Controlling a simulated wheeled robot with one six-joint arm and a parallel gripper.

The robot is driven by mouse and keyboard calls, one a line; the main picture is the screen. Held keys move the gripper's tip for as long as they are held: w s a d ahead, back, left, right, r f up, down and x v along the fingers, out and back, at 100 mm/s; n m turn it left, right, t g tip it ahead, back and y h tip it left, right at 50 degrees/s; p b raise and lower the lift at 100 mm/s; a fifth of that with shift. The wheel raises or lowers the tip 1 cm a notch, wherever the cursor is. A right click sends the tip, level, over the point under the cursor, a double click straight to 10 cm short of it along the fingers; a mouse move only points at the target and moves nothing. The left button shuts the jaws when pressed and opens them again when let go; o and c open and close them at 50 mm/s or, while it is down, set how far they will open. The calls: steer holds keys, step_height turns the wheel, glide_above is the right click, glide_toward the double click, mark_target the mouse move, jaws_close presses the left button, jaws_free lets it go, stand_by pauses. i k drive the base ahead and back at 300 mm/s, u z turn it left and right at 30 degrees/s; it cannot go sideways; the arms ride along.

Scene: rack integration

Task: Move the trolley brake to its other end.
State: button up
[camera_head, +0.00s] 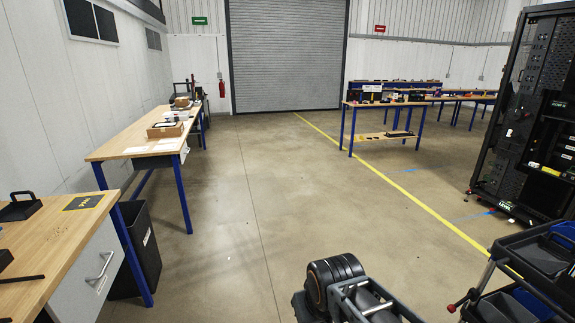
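A dark trolley (476,297) with black and blue trays stands at the lower right and is cut off by the picture's edges. A small red knob (451,308) sticks out at its left side. I cannot tell whether this knob belongs to the brake, or which end the brake is at. The trolley's lower parts and wheels are out of view. Part of my arm (337,280), black and ribbed with a grey frame, shows at the bottom middle, to the left of the trolley and apart from it. No gripper fingers can be made out.
A black server rack (527,120) stands at the right. Wooden benches with blue legs (137,147) line the left, with a black bin (143,248) beneath. Another workbench (380,106) stands farther back. The middle floor is clear up to the grey shutter (287,55).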

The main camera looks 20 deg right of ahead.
mark_target(452, 308)
steer(key=z, duration=1.1)
steer(key=i, duration=1.15)
steer(key=z, duration=1.35)
steer(key=i, duration=0.6)
steer(key=u, duration=0.65)
steer(key=k, duration=0.2)
steer(key=u, duration=1.15)
